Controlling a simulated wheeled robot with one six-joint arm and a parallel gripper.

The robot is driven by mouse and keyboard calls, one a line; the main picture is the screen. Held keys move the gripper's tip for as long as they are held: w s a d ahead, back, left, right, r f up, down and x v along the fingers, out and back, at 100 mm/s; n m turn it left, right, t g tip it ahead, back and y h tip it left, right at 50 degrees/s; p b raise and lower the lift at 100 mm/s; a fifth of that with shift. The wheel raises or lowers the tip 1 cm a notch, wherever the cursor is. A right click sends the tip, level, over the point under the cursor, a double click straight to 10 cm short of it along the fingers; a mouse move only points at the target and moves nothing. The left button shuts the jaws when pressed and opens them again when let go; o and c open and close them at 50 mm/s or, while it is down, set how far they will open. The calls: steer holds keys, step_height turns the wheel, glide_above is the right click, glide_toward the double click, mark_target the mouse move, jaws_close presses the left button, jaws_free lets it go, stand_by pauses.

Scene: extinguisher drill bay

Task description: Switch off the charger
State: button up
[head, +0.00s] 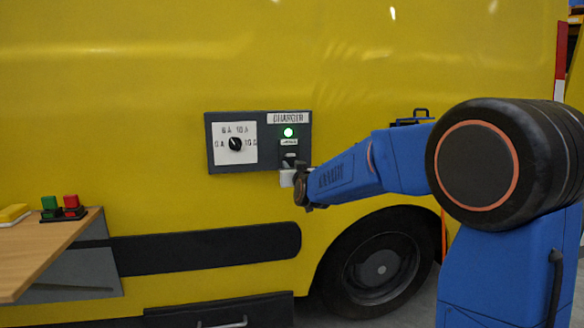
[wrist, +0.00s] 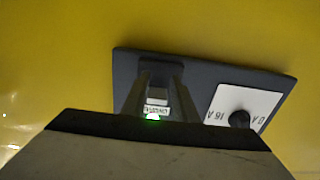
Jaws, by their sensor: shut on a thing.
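The charger panel (head: 260,165) is a dark grey plate on the yellow vehicle side, labelled CHARGER. Its green lamp (head: 288,132) is lit; it also shows in the wrist view (wrist: 152,117). Below the lamp and a small label is the charger switch (head: 289,156). My gripper (head: 291,176) is at the lower right of the panel, with its fingers (wrist: 160,88) at the switch and shut on it. The fingers partly hide the switch, so its exact position is hard to tell.
A dial (head: 235,144) on a white plate sits left of the switch. A wooden shelf (head: 45,245) with red and green buttons (head: 71,205) juts out at the left. A wheel (head: 380,268) is below my arm.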

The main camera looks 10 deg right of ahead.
steer(key=shift+f, duration=0.1)
steer(key=shift+w+f+t, duration=0.15)
steer(key=shift+t, duration=0.45)
steer(key=shift+w+f+t, duration=0.15)
steer(key=shift+t, duration=0.45)
steer(key=o, duration=1.1)
steer(key=shift+c, duration=0.2)
steer(key=shift+s, duration=0.1)
steer(key=v, duration=1.7)
steer(key=shift+s+f, duration=0.1)
steer(key=shift+f, duration=0.05)
